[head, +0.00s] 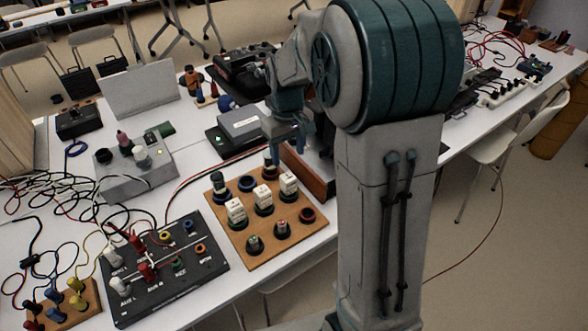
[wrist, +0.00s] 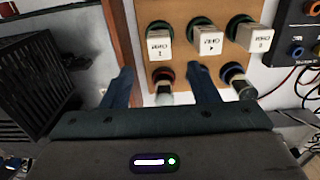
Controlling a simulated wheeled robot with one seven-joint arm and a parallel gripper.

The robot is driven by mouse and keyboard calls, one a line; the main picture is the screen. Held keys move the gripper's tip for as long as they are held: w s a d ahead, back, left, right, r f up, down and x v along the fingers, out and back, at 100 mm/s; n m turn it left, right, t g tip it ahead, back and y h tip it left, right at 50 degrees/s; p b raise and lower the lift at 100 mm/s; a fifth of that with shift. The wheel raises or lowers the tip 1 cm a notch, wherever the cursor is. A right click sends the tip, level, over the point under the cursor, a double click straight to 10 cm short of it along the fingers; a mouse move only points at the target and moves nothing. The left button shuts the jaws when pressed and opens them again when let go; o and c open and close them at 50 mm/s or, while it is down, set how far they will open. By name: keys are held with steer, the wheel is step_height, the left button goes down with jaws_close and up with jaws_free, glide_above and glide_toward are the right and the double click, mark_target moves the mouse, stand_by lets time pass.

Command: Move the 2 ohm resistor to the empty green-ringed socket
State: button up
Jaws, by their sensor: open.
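A wooden socket board (head: 233,228) lies on the table; it also fills the upper wrist view (wrist: 184,10). Three white labelled blocks stand in its middle row: right (head: 288,183), middle (head: 263,197), left (head: 236,210). Their labels are upside down in the wrist view; I cannot surely read which is 2 ohm. Green rings show beneath blocks there. My gripper (head: 286,142) is open above the board's far edge. In the wrist view its fingers (wrist: 161,74) appear either side of a dark, pale-ended post (wrist: 163,92) at a red ring; nothing is visibly gripped. I cannot single out an empty green-ringed socket.
The board's near row has a red-ringed socket (head: 307,215) and two dark posts. A black terminal panel (head: 170,285) and loose cables lie left. A grey box (head: 240,123) stands behind.

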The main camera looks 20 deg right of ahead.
steer(key=s+r+m+t, duration=0.1)
steer(key=s+r+m, duration=0.1)
steer(key=s, duration=0.8)
steer(key=s+r+m+t, duration=0.1)
steer(key=s+r, duration=0.1)
steer(key=s, duration=0.8)
steer(key=shift+s+a+r+m+t, duration=0.2)
steer(key=shift+r+m+t, duration=0.1)
steer(key=shift+m, duration=0.1)
steer(key=p+v, duration=0.2)
steer(key=w+p+v, duration=0.1)
steer(key=v, duration=0.1)
steer(key=shift+r+p, duration=0.15)
steer(key=shift+p, duration=0.25)
